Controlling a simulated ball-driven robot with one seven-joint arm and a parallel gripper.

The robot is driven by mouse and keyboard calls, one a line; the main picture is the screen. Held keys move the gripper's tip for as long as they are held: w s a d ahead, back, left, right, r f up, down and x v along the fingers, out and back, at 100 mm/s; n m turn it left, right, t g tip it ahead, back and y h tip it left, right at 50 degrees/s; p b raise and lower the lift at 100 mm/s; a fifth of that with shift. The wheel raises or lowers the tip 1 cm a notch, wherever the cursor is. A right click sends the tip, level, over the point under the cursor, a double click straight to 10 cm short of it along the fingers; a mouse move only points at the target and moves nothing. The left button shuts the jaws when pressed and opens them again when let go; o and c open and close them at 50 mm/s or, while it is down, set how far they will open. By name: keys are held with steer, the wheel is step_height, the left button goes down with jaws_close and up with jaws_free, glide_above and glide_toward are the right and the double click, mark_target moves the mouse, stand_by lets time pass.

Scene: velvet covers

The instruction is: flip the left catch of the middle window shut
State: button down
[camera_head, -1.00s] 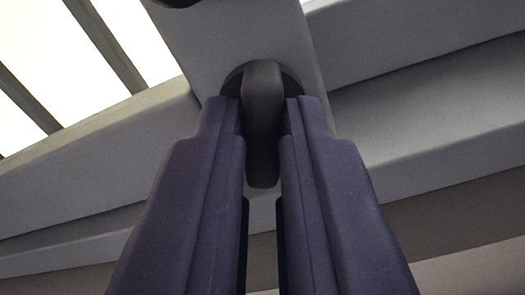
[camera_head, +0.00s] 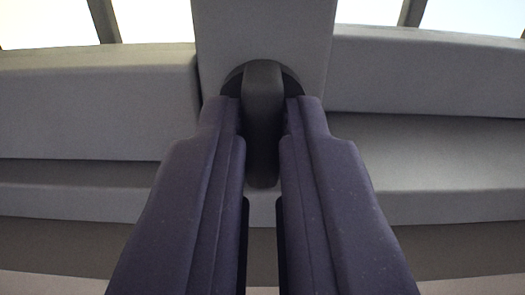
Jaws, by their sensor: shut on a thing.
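A dark catch (camera_head: 263,120) with a rounded lever on a round base sits on a grey upright post of the window frame (camera_head: 265,30). My gripper (camera_head: 263,130) has its two purple-grey fingers on either side of the lever and is shut on it. The lever lies in line with the fingers in the picture, its lower end between them. The lower part of the post behind the fingers is hidden.
Grey horizontal frame rails run left (camera_head: 95,100) and right (camera_head: 430,75) of the post, with ledges below them. Bright panes with dark bars (camera_head: 150,20) show at the top. Below the ledges is a brownish band.

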steer(key=shift+f, duration=0.1)
steer(key=c, duration=1.2)
jaws_free()
steer(key=shift+o, duration=0.2)
steer(key=s, duration=0.8)
steer(key=shift+a+b, duration=0.15)
steer(key=shift+b, duration=0.25)
steer(key=shift+w, duration=0.1)
